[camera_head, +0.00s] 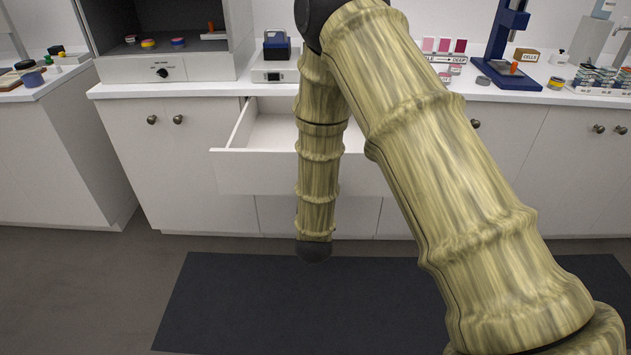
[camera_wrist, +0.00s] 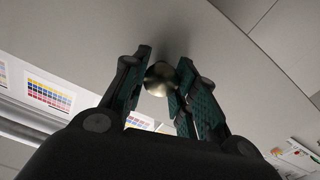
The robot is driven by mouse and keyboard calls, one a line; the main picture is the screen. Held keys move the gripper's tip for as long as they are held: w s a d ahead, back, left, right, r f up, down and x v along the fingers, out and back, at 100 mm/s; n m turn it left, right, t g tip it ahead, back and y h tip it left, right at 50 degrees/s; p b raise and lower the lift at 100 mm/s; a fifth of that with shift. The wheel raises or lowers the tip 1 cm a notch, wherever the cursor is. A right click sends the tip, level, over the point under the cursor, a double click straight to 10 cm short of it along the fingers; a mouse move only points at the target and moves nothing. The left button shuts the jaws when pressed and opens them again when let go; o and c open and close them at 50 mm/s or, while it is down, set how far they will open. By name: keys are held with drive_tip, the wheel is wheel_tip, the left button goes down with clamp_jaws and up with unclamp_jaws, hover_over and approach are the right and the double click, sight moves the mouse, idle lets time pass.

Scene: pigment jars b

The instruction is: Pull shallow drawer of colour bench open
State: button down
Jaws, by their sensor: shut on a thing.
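The shallow drawer (camera_head: 240,172) of the white colour bench (camera_head: 215,90) stands pulled out in the head view. Its pale, empty-looking inside (camera_head: 270,129) shows to the left of my arm, and my arm covers much of the rest. In the wrist view, my gripper (camera_wrist: 162,85) has its two fingers on either side of a round metal knob (camera_wrist: 159,77) on a plain grey front (camera_wrist: 215,45). The fingers are shut on this knob. In the head view my gripper is hidden behind my arm.
A dark mat (camera_head: 235,300) lies on the floor before the bench. Closed cupboard doors with round knobs (camera_head: 152,120) flank the drawer. A scale (camera_head: 275,72), a blue stand (camera_head: 505,50) and several jars stand on the worktop. A separate counter (camera_head: 60,150) is at the left.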

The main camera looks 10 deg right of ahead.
drive_tip(key=c, duration=1.1)
unclamp_jaws()
drive_tip(key=shift+s, duration=0.1)
drive_tip(key=v, duration=1.1)
drive_tip(key=shift+s, duration=0.4)
drive_tip(key=shift+a, duration=0.1)
